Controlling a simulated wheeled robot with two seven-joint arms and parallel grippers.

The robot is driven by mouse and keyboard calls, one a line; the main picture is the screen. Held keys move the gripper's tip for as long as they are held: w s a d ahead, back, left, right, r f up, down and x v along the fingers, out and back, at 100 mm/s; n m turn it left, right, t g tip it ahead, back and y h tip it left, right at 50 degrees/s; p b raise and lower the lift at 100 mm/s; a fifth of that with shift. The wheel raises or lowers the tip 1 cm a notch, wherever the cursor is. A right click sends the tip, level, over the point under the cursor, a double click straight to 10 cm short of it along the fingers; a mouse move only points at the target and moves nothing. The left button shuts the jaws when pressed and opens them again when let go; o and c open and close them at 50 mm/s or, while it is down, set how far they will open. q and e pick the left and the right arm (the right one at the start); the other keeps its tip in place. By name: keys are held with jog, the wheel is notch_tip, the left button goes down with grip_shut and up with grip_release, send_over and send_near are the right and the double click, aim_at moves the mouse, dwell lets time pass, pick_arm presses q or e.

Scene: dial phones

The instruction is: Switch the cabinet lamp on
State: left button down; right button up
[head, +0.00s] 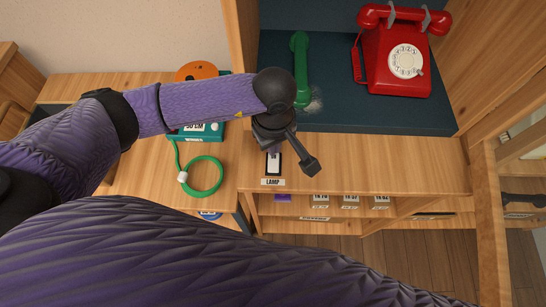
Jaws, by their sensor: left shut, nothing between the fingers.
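The lamp switch (273,163) is a small white rocker in a dark plate on the front ledge of the wooden cabinet. A label reading LAMP (272,182) sits just below it. My left gripper (311,169) reaches in from the left over the ledge, shut and empty. Its fingertips are just right of the switch, and its dark body covers the area above the switch. I cannot tell whether the gripper touches the ledge or how the rocker is set. My right gripper is not in view.
A red dial phone (398,55) and a green handset (301,68) are on the dark cabinet shelf (350,115). A green device (196,131) with a coiled green cord (204,177) lies left. Labelled pigeonholes (351,202) are below the ledge. The ledge right of my gripper is clear.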

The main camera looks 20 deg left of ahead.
pick_arm(q)
jog(key=shift+f+b, duration=1.05)
jog(key=shift+f, duration=0.2)
dwell(0.8)
notch_tip(320, 180, up, 7)
jog(key=p, duration=0.5)
jog(key=shift+r, duration=0.15)
